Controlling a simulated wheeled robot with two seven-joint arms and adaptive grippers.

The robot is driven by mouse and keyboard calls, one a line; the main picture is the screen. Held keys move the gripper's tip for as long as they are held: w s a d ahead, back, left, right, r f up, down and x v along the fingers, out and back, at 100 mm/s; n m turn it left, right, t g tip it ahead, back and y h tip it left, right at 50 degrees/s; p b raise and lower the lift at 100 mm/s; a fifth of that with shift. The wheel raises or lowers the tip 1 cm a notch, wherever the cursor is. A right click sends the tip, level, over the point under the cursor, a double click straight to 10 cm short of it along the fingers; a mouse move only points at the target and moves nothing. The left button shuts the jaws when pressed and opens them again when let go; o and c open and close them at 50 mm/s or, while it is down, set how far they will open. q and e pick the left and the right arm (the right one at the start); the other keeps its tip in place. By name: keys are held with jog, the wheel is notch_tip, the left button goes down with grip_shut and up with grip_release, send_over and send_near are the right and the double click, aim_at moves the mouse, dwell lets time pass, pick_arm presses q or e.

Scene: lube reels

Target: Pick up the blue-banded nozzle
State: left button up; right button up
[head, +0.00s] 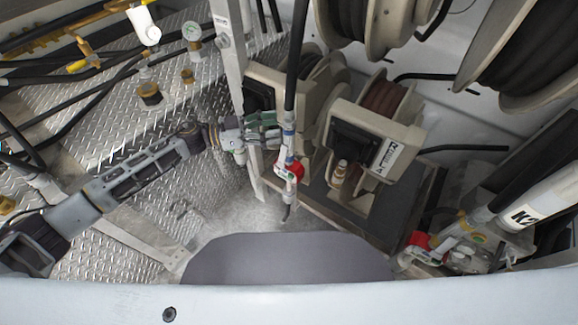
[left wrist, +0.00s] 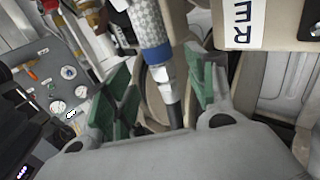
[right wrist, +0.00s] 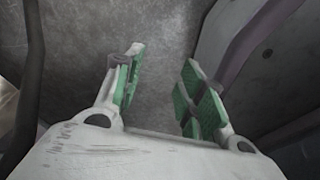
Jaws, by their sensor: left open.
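The blue-banded nozzle (head: 288,148) hangs upright on a black hose, with a blue band near its top, a red handle and a thin tip pointing down. My left gripper (head: 272,134) reaches it from the left, close to the blue band. In the left wrist view the blue band (left wrist: 155,54) and a pale collar lie between the spread green pads of the left gripper (left wrist: 158,72). The jaws are not closed on it; contact cannot be told. My right gripper (right wrist: 160,75) is open and empty over grey metal in its own view.
Beige hose reels (head: 380,125) stand right behind the nozzle. A beige post (head: 232,60) stands to its left. Another red-handled nozzle (head: 420,240) is at the lower right, by a white cylinder marked K2 (head: 525,215). Gauges and valves (head: 192,32) are at upper left.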

aim_at(284, 125)
pick_arm(q)
jog(key=shift+w+d, duration=0.2)
jog(key=shift+d, duration=0.85)
jog(key=shift+w+d, duration=0.2)
jog(key=shift+d, duration=0.8)
grip_shut()
